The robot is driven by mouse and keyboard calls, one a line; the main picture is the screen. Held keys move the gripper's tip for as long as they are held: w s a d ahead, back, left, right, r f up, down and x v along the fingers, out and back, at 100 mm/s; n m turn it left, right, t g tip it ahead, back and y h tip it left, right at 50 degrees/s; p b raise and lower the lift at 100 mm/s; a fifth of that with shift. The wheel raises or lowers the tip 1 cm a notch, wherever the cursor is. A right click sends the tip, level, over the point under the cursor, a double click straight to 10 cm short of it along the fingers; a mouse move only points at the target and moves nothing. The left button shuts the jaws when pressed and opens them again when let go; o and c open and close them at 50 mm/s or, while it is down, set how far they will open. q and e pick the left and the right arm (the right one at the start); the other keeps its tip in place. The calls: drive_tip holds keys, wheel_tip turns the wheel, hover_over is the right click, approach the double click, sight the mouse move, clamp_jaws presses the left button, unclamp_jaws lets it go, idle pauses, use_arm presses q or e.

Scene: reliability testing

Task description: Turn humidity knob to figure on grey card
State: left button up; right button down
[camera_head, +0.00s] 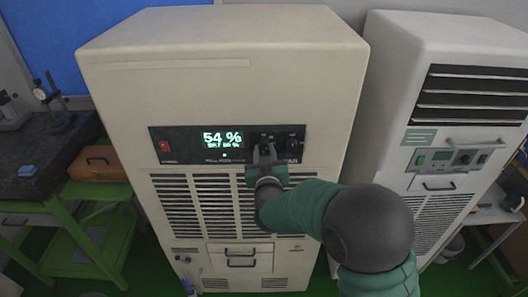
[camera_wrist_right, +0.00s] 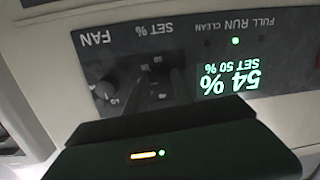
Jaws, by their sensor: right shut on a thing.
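The dark control panel (camera_head: 180,146) is on the front of the large cream cabinet. Its green display (camera_head: 222,139) reads 54 %, and in the wrist view the display (camera_wrist_right: 232,78) reads 54 % over SET 50 %. My right gripper (camera_head: 266,152) is at the panel, right of the display, shut on the humidity knob under the SET % label (camera_wrist_right: 154,29). The fingers (camera_wrist_right: 162,88) mostly hide the knob in both views. The FAN knob (camera_wrist_right: 105,90) is beside it, apart from the fingers. I cannot make out a grey card. My left gripper is not in view.
A red switch (camera_head: 165,146) is at the panel's left end. Vent slats (camera_head: 180,205) lie below the panel. A second cream cabinet (camera_head: 390,105) stands on the right. A green bench (camera_head: 85,245) with an orange-brown case (camera_head: 97,165) is on the left.

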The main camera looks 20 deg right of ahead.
drive_tip(key=n+p, duration=0.1)
drive_tip(key=n, duration=0.3)
drive_tip(key=shift+n+h+p, duration=0.3)
drive_tip(key=shift+h+p, duration=0.1)
drive_tip(key=shift+a, duration=0.1)
idle(0.4)
drive_tip(key=c, duration=1.1)
unclamp_jaws()
drive_tip(key=shift+s, duration=0.1)
drive_tip(key=shift+s+a, duration=0.15)
drive_tip(key=shift+s, duration=0.2)
drive_tip(key=b+v, duration=0.1)
drive_tip(key=v, duration=0.4)
drive_tip(key=b+v, duration=0.1)
drive_tip(key=v, duration=0.4)
drive_tip(key=b+v, duration=0.1)
drive_tip(key=v, duration=0.5)
drive_tip(key=shift+w+a+r, duration=0.1)
drive_tip(key=shift+r, duration=0.2)
